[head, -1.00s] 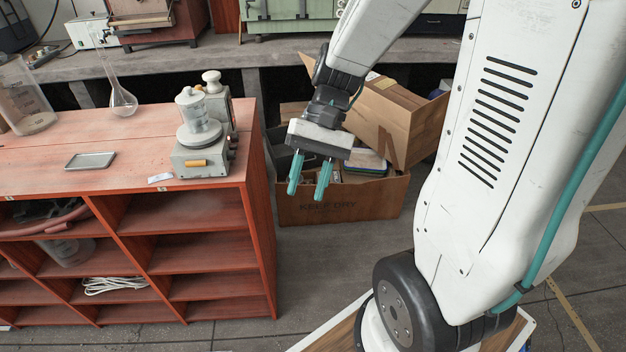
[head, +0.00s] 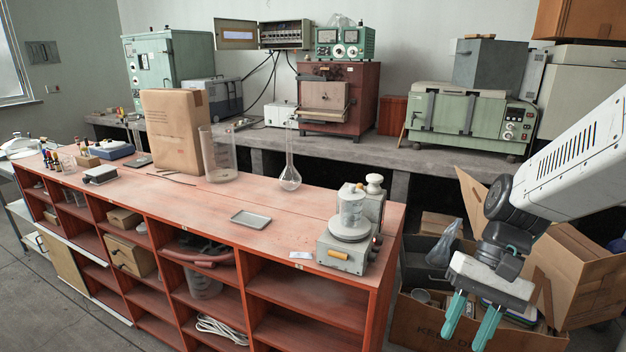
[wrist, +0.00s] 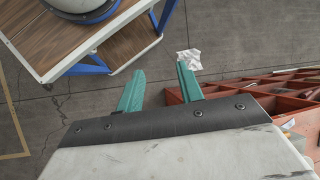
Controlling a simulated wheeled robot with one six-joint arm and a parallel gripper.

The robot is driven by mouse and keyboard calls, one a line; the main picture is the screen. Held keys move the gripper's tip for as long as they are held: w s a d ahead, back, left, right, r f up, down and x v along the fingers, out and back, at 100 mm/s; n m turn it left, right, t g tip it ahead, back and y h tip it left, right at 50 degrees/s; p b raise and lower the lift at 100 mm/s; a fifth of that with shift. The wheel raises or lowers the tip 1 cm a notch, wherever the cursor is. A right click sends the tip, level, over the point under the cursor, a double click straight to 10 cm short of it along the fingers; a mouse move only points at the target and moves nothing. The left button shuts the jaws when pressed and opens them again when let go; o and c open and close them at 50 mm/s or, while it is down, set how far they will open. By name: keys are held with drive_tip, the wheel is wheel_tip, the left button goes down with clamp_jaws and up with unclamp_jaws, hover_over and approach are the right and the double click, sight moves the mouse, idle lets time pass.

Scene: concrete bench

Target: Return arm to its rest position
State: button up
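My gripper (head: 468,322) is at the lower right of the head view, over the open cardboard boxes and to the right of the red shelf unit. Its two teal fingers point down and stand apart with nothing between them. In the wrist view my gripper (wrist: 160,82) also shows its teal fingers apart, with bare floor between them. My white arm comes in from the right edge of the head view.
The red shelf unit (head: 385,262) holds a balance (head: 345,258), a flask (head: 290,178), a small tray (head: 251,218) and a beaker. Crumpled paper (wrist: 189,59) shows in the wrist view.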

drive_tip(key=s+r+n+t+h, duration=0.4)
drive_tip(key=s+r, duration=0.3)
drive_tip(key=r, duration=0.2)
drive_tip(key=shift+a+t+h, duration=0.35)
drive_tip(key=shift+t+h, duration=0.05)
drive_tip(key=shift+t, duration=0.3)
drive_tip(key=shift+r, duration=0.1)
